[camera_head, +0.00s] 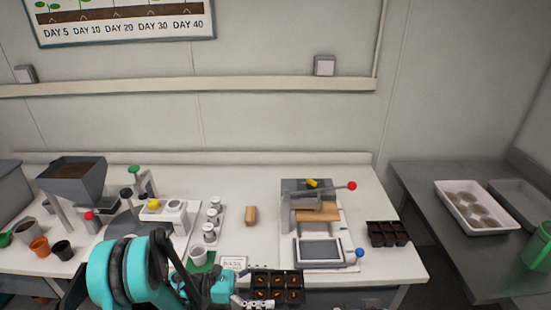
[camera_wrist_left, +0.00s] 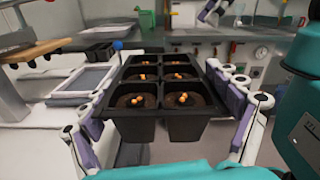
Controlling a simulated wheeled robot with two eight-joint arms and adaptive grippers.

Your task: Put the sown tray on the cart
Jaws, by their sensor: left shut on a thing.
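The sown tray (camera_head: 277,286) is a black tray of several soil-filled cells with small orange seeds. It shows large in the left wrist view (camera_wrist_left: 168,88), level and upright. My left gripper (camera_head: 262,301) is shut on it, with purple-and-white fingers along both sides in the left wrist view (camera_wrist_left: 165,115). The tray is at the front edge of the white bench in the head view. I cannot make out a cart for certain. My right gripper is not in view.
The white bench (camera_head: 262,186) holds a press (camera_head: 320,222) with a red-knobbed lever, and a second black tray (camera_head: 388,233). A grey table (camera_head: 440,245) on the right carries a white tray (camera_head: 477,210) and a green container (camera_head: 538,250). A gap separates bench and table.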

